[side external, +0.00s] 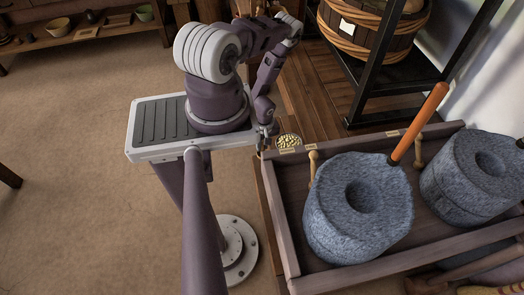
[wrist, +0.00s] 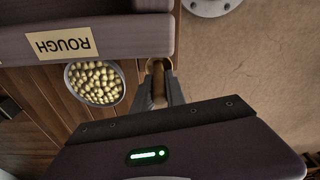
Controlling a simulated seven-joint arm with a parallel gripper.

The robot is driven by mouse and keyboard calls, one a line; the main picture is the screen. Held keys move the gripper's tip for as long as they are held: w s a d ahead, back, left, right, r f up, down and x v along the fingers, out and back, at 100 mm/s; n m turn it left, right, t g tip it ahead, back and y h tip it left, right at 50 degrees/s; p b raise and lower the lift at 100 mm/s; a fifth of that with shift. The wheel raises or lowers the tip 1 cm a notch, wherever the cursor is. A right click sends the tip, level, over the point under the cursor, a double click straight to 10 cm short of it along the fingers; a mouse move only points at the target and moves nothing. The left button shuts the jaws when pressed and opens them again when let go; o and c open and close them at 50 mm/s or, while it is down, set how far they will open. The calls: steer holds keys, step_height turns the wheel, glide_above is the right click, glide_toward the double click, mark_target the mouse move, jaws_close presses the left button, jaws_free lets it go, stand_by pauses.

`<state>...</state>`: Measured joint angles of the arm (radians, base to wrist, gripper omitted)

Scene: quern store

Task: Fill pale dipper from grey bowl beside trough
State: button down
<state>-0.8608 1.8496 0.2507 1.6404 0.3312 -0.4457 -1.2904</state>
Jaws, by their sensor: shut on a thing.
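The grey bowl (wrist: 121,86) is full of pale yellow beans or grains and stands beside the trough on a wooden surface; it also shows in the side external view (side external: 288,142). My gripper (wrist: 159,84) is just right of the bowl in the wrist view, pointing down by the trough's outer wall. It is shut on a narrow tan-brown piece (wrist: 159,86), seemingly the handle of the pale dipper. In the side external view my gripper (side external: 264,142) is small, close to the bowl's left.
The wooden trough (side external: 277,225) holds two grey stone querns (side external: 345,235) (side external: 470,200); an orange handle (side external: 420,120) rises from the nearer one. Turned wooden pegs (side external: 313,165) stand near the trough's back wall. A label reading ROUGH (wrist: 60,45) marks the trough.

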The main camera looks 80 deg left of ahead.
steer(key=r, duration=0.5)
steer(key=shift+w+a+r, duration=0.15)
steer(key=shift+w+r, duration=0.05)
steer(key=shift+w, duration=0.05)
steer(key=w+a, duration=0.3)
steer(key=w, duration=0.8)
steer(key=shift+w+d+f, duration=0.1)
steer(key=shift+w+f, duration=0.05)
steer(key=shift+f, duration=1.55)
steer(key=shift+w+f, duration=0.1)
steer(key=shift+f, duration=1.6)
steer(key=shift+r, duration=0.1)
step_height(320, 180, up, 8)
steer(key=shift+f, duration=0.2)
